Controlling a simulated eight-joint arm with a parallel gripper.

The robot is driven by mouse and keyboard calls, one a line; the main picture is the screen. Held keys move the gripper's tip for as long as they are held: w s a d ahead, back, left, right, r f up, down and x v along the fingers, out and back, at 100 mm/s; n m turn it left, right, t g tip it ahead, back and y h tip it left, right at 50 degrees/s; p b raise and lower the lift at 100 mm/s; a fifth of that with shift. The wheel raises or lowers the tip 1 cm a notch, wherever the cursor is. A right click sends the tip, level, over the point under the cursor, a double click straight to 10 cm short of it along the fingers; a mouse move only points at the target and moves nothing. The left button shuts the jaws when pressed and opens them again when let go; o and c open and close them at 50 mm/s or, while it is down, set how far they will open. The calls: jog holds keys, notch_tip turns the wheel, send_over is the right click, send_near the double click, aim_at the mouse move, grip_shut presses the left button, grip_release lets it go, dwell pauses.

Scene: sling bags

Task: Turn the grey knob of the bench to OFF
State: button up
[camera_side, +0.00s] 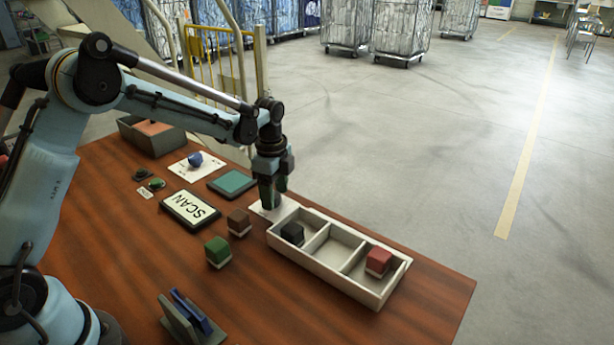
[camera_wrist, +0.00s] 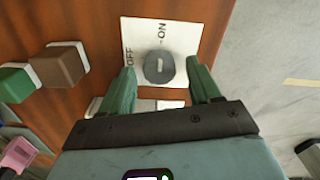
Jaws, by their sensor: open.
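The grey knob (camera_wrist: 159,68) sits on a white plate (camera_wrist: 182,33) marked OFF and ON in the wrist view. ON is printed above the knob and OFF to its left. A small pale mark shows on the knob's top; I cannot tell its exact setting. My gripper (camera_wrist: 161,80) is open, with one green finger to each side of the knob and nothing held. In the side view my gripper (camera_side: 272,202) points down over the plate (camera_side: 284,206) and hides the knob. Whether the fingers touch the knob is unclear.
A white three-compartment tray (camera_side: 322,273) adjoins the plate, holding a black block (camera_side: 292,233) and a red block (camera_side: 378,262). The bench's right edge is close.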

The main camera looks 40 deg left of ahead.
jog(key=shift+c, duration=0.2)
jog(key=c, duration=1)
jog(key=n, duration=0.4)
jog(key=shift+n, duration=0.4)
jog(key=n, duration=0.4)
jog(key=shift+w+n, duration=0.15)
jog(key=shift+n, duration=0.15)
jog(key=n, duration=0.4)
jog(key=shift+a, duration=0.15)
jog(key=shift+n, duration=2.2)
